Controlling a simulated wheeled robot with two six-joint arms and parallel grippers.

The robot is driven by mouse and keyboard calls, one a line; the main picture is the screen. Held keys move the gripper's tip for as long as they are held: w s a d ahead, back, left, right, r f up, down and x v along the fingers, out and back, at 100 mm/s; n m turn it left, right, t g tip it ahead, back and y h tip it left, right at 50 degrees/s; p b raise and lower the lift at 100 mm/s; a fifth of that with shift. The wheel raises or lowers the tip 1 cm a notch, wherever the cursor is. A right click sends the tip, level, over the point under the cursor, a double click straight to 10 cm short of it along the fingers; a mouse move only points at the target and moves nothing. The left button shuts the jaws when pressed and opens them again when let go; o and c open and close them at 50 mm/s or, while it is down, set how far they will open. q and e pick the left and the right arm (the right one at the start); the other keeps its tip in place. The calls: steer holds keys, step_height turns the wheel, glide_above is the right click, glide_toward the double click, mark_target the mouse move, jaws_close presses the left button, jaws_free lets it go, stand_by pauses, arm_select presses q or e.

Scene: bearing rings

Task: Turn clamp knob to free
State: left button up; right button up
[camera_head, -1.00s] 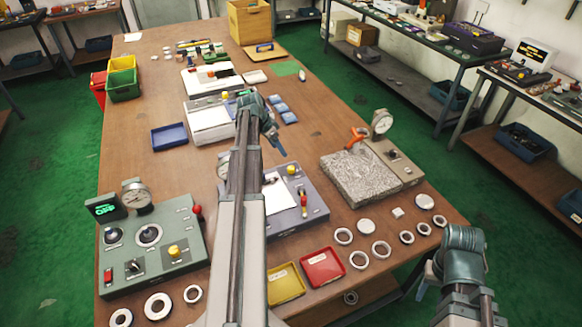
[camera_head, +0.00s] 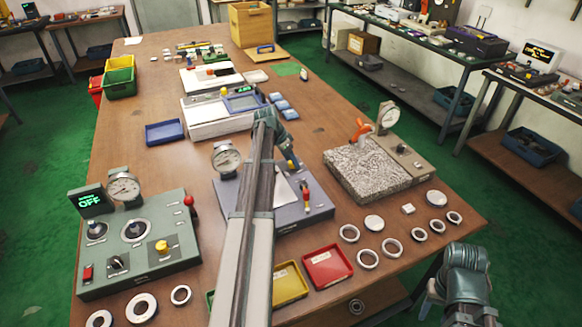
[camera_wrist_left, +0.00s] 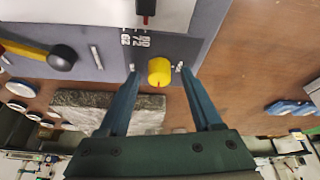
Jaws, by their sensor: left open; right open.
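A yellow knob (camera_wrist_left: 160,71) with a red mark sits on a dark, numbered plate of the blue-grey device (camera_head: 318,201). In the head view this knob (camera_head: 291,164) is mostly hidden by my left gripper (camera_head: 287,151). In the left wrist view my left gripper (camera_wrist_left: 161,77) is open, with one blue finger on each side of the knob; contact cannot be told. No label naming a clamp is readable. My right gripper (camera_head: 428,301) is open and empty, off the table's right front edge.
A green device (camera_head: 135,270) with a dial gauge, another yellow knob and an OFF display stands at left. A granite block (camera_head: 365,170) with a gauge stands right. Rings (camera_head: 368,259), red tray (camera_head: 327,267) and yellow tray (camera_head: 289,284) lie in front.

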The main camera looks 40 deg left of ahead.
arm_select(q)
steer(key=shift+f, duration=0.1)
jaws_close()
stand_by(0.3)
steer(key=shift+d+n, duration=0.1)
steer(key=shift+n, duration=0.2)
steer(key=n+y, duration=0.1)
steer(key=n, duration=0.2)
steer(key=shift+d+n+y, duration=0.1)
steer(key=shift+n+y, duration=0.2)
steer(key=shift+n, duration=0.1)
steer(key=n+y, duration=0.1)
steer(key=n, duration=0.3)
steer(key=shift+d+y, duration=0.1)
steer(key=shift+y, duration=0.3)
steer(key=n, duration=0.2)
steer(key=n+g+y, duration=0.1)
steer(key=n, duration=0.2)
steer(key=shift+w+y, duration=0.15)
steer(key=shift+y, duration=0.15)
steer(key=shift+d+n+g+y, duration=0.1)
steer(key=shift+n+g+y, duration=0.45)
steer(key=shift+n, duration=1.65)
steer(key=shift+g, duration=0.25)
